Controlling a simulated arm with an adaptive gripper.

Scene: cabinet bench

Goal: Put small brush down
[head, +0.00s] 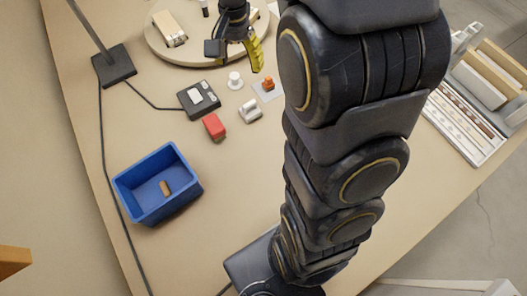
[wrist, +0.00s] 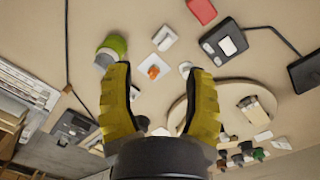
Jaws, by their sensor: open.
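My gripper (head: 253,52) has yellow fingers and is over the bench near the front edge of the round board (head: 203,60). In the wrist view my gripper (wrist: 158,78) is open, with its fingers wide apart and nothing held between them. A cream, block-like piece with a darker side (head: 170,28) lies on the round board; it also shows in the wrist view (wrist: 253,108). It may be the small brush, but I cannot tell for sure. A green-topped item (wrist: 113,46) stands beside the left finger in the wrist view.
A blue bin (head: 183,160) holds a small brown piece (head: 165,188). A red block (head: 214,126), a black device (head: 198,99), a white fitting (head: 250,110), a white knob (head: 235,80) and an orange piece (head: 268,84) stand nearby. A lamp base (head: 114,64) is at left. The lower middle bench is clear.

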